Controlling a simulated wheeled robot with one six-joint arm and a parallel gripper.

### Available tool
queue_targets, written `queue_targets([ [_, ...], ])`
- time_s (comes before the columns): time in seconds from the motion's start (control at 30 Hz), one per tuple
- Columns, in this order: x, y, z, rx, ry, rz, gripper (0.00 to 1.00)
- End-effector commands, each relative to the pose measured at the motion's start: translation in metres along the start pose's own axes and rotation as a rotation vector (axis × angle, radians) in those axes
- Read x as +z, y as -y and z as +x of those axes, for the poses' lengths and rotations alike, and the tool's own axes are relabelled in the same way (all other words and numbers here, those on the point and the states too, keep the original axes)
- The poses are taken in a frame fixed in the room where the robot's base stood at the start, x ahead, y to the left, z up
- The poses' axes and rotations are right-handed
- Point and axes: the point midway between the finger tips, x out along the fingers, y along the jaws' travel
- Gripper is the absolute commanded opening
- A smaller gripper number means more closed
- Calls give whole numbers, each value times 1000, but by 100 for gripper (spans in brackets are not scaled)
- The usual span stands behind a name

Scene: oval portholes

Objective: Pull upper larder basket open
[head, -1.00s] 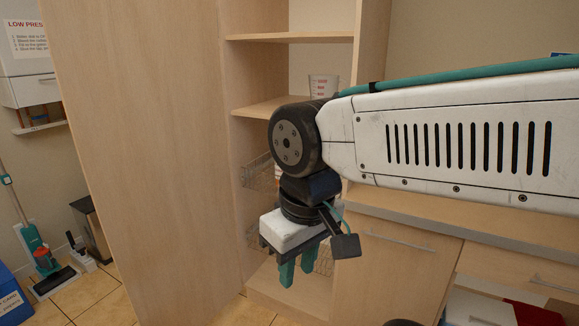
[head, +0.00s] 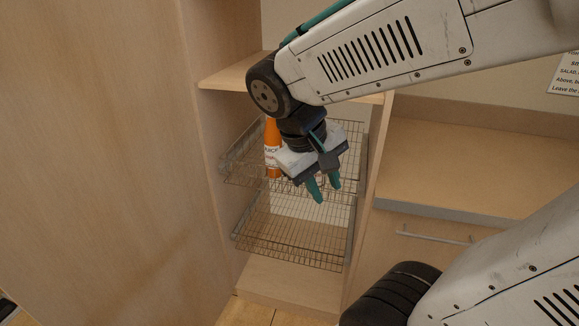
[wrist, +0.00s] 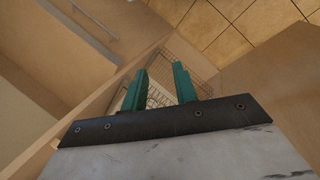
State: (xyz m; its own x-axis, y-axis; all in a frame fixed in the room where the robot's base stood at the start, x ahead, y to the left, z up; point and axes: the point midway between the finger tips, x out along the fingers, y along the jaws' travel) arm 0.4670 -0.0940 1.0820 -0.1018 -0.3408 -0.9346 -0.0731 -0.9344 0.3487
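The upper larder basket (head: 238,157) is a wire basket inside the tall wooden cabinet. An orange bottle (head: 272,150) with a white label stands in it. My gripper (head: 326,190) points down in front of the upper basket and hides part of it. Its two teal fingers are apart with nothing between them; they also show in the wrist view (wrist: 161,92). Whether a finger touches the basket's front wires I cannot tell. The lower larder basket (head: 290,240) is empty and sits below. Wire mesh shows past the fingers in the wrist view.
The open cabinet door (head: 100,150) fills the left side. A wooden shelf (head: 230,75) is above the baskets. A counter (head: 470,170) with a drawer handle (head: 433,238) stands to the right. The tiled floor (head: 250,312) shows below.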

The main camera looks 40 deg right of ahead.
Motion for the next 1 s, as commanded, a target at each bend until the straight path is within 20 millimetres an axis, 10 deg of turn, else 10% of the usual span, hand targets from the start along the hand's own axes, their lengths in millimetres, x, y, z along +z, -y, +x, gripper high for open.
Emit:
queue_targets([
  [0.4,-141,-44,59,647,50,-34,29],
  [0.7,-249,-16,119,962,-153,-173,29],
  [1.0,-294,12,155,1045,-296,-256,29],
])
